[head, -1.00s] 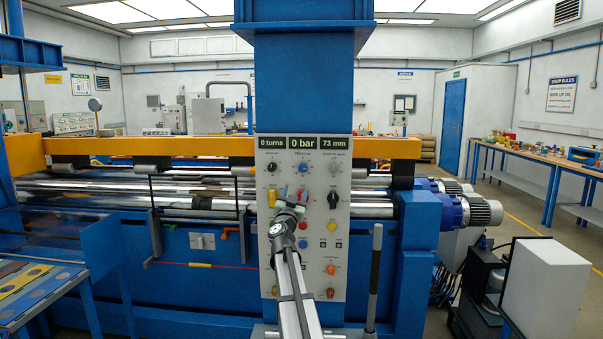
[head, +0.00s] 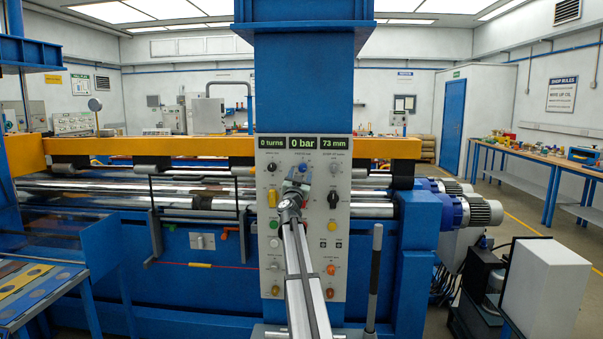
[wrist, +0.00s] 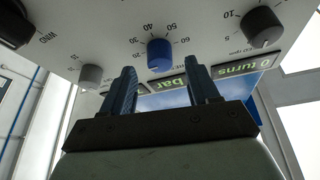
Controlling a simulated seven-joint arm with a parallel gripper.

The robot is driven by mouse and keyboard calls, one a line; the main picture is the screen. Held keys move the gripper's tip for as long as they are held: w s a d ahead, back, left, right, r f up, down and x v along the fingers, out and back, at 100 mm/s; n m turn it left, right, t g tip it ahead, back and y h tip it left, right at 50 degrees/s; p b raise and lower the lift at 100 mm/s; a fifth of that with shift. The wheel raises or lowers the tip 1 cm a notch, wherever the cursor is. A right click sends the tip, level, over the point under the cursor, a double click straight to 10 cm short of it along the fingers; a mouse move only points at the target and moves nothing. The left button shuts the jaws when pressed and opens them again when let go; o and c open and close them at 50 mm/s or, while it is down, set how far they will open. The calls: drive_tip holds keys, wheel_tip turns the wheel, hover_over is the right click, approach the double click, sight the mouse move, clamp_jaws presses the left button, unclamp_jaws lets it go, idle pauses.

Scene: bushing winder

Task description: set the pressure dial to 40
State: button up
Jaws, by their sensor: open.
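The pressure dial is a blue knob (head: 303,168) on the grey control panel (head: 342,230), under the "0 bar" display (head: 303,148). In the wrist view, which shows the panel upside down, the blue dial (wrist: 159,54) has scale numbers including 30, 40, 50 and 60 around it. Its pointer setting is too small to read. My gripper (head: 297,187) is in front of the panel just below the dial. In the wrist view my gripper (wrist: 162,80) is open and empty, its two fingers apart either side of the dial's line, not visibly touching it.
A dark grey knob (wrist: 265,27) and a light grey knob (wrist: 91,76) flank the dial. A black selector (head: 333,200) sits lower right on the panel, with several coloured buttons. A grey upright lever (head: 374,275) stands right of my arm.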

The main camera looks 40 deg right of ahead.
sight(303, 168)
drive_tip(key=shift+x, duration=1.45)
drive_tip(key=shift+c, duration=0.4)
drive_tip(key=c, duration=1)
drive_tip(key=shift+o, duration=0.2)
drive_tip(key=shift+m, duration=0.3)
